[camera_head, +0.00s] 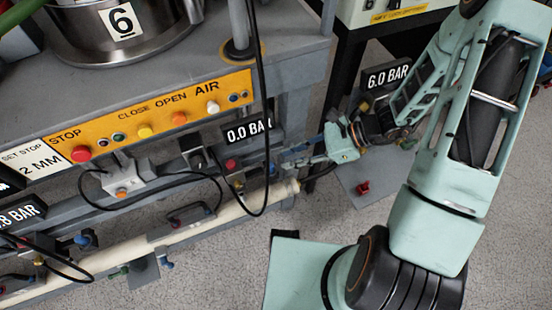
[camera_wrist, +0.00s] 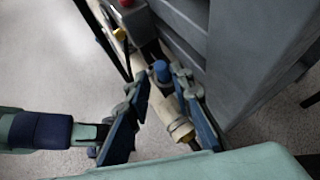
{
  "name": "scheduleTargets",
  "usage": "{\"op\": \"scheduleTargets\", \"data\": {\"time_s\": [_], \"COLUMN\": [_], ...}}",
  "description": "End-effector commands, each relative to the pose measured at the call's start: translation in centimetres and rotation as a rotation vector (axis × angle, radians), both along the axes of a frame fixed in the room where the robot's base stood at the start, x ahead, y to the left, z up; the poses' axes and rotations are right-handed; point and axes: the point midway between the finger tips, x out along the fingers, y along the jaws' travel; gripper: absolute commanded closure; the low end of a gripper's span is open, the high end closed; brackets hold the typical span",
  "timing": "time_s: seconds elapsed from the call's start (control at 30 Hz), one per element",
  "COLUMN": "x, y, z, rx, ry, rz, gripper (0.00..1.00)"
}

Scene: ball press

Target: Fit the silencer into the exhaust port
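My gripper (camera_head: 292,160) reaches in from the right to the machine's lower frame in the head view. In the wrist view my gripper (camera_wrist: 160,78) has its two blue-padded fingers spread apart. A small blue cylindrical part (camera_wrist: 160,71) shows between the fingertips, with visible gaps to the fingers; I cannot tell whether it is the silencer. A beige pipe (camera_wrist: 158,108) runs below and between the fingers. In the head view the fingertips are small and partly lost against the frame. I cannot make out the exhaust port for certain.
A yellow button panel (camera_head: 150,120) runs above the beige pipe (camera_head: 225,212) and black hoses. A grey post (camera_wrist: 245,60) stands close at the right in the wrist view.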

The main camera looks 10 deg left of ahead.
Motion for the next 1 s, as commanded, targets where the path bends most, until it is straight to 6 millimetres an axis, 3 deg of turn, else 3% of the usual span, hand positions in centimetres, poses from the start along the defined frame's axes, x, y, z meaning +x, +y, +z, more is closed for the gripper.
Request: {"op": "scheduleTargets", "data": {"time_s": [0.1, 0.3, 1.0], "x": [0.4, 0.7, 0.6], "y": [-2.0, -3.8, -4.1], "z": [1.5, 2.7, 2.9], "rx": [-0.003, -0.001, -0.003], "ry": [-0.003, -0.002, 0.0], "rz": [-0.002, 0.0, 0.003], "gripper": [0.79, 0.79, 0.79]}}
